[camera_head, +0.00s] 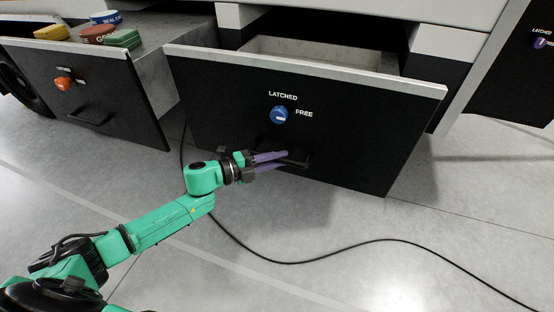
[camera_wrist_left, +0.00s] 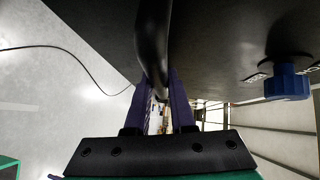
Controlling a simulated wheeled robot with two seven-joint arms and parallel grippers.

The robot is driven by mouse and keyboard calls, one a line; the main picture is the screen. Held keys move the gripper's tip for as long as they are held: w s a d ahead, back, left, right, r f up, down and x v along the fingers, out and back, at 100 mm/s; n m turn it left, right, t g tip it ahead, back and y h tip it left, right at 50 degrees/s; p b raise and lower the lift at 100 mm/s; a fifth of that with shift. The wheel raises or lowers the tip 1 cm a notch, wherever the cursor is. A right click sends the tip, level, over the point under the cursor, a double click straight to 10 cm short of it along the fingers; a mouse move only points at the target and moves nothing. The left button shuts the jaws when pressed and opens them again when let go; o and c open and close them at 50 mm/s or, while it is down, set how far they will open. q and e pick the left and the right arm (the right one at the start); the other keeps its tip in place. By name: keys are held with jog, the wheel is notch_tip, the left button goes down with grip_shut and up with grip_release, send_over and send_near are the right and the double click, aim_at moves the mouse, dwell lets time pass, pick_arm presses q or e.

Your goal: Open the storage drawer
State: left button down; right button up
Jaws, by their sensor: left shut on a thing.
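The storage drawer (camera_head: 220,120) has a black front with a pale top edge. It stands partly pulled out, and its grey inside (camera_head: 320,52) shows behind the front. A blue knob (camera_head: 279,115) sits on the front between the words LATCHED and FREE; it also shows in the left wrist view (camera_wrist_left: 287,82). My left gripper (camera_head: 284,159) has purple fingers shut on the black drawer handle (camera_head: 300,158) low on the front. In the left wrist view the handle bar (camera_wrist_left: 153,40) runs between the fingers (camera_wrist_left: 160,95). My right gripper is not in view.
Another open drawer (camera_head: 120,110) with an orange knob (camera_head: 63,83) stands at the left, with several colored tins and boxes behind its front. A black cable (camera_head: 330,253) lies on the grey floor. The floor before the drawer is otherwise clear.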

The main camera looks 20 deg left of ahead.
pick_arm(q)
jog(key=c, duration=0.8)
grip_release()
jog(key=shift+w, duration=0.1)
jog(key=shift+o, duration=0.2)
jog(key=shift+a, duration=0.1)
jog(key=v, duration=1.4)
jog(key=shift+a+p, duration=0.15)
jog(key=shift+p, duration=0.2)
